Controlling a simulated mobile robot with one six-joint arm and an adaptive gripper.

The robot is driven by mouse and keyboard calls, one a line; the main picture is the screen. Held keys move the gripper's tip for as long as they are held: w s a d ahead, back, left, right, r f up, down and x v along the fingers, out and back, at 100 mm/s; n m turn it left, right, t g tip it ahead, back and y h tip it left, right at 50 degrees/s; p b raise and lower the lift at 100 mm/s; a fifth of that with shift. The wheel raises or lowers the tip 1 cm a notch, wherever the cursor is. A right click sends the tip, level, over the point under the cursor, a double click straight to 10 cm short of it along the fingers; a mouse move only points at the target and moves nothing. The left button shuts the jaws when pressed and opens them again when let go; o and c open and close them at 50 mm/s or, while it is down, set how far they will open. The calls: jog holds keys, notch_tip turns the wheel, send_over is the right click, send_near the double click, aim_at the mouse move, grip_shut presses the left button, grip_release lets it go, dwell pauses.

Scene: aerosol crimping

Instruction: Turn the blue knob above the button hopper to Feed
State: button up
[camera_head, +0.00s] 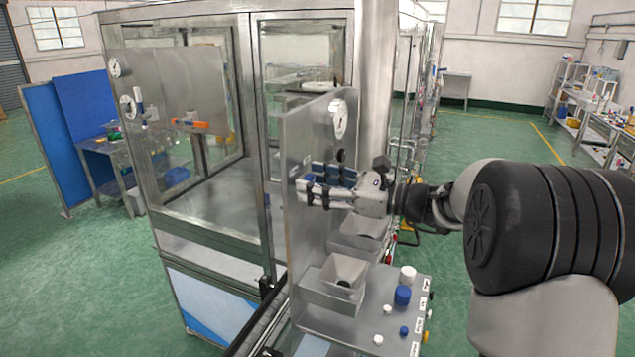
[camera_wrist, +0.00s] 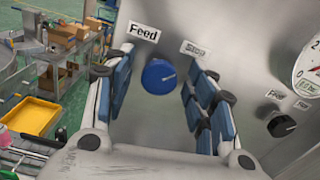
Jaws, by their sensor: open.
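The blue knob (camera_wrist: 159,77) sits on a grey metal panel (camera_wrist: 235,60) in the wrist view. A "Feed" label (camera_wrist: 144,32) is at its upper left and a "Stop" label (camera_wrist: 195,48) at its upper right. The knob's pale mark points right, toward the Stop side. My gripper (camera_wrist: 162,68) is open, with blue-padded fingers on either side of the knob; I cannot tell whether they touch it. In the head view my gripper (camera_head: 318,183) is at the panel's face, and I cannot make out the blue knob there.
A black knob (camera_wrist: 281,126) and a gauge (camera_wrist: 308,70) are to the right on the panel. Below my gripper in the head view are two hoppers, a near one (camera_head: 343,274) and a far one (camera_head: 362,231). A shelf (camera_head: 385,310) holds white and blue caps.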

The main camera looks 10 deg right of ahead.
jog(key=shift+c, duration=0.3)
jog(key=c, duration=1)
jog(key=shift+b, duration=0.3)
jog(key=shift+s+f+n+b, duration=0.1)
jog(key=shift+n+b, duration=4.4)
jog(key=shift+b, duration=0.5)
jog(key=shift+s+f+n+b, duration=0.1)
jog(key=shift+n+b, duration=4.4)
jog(key=shift+b, duration=0.45)
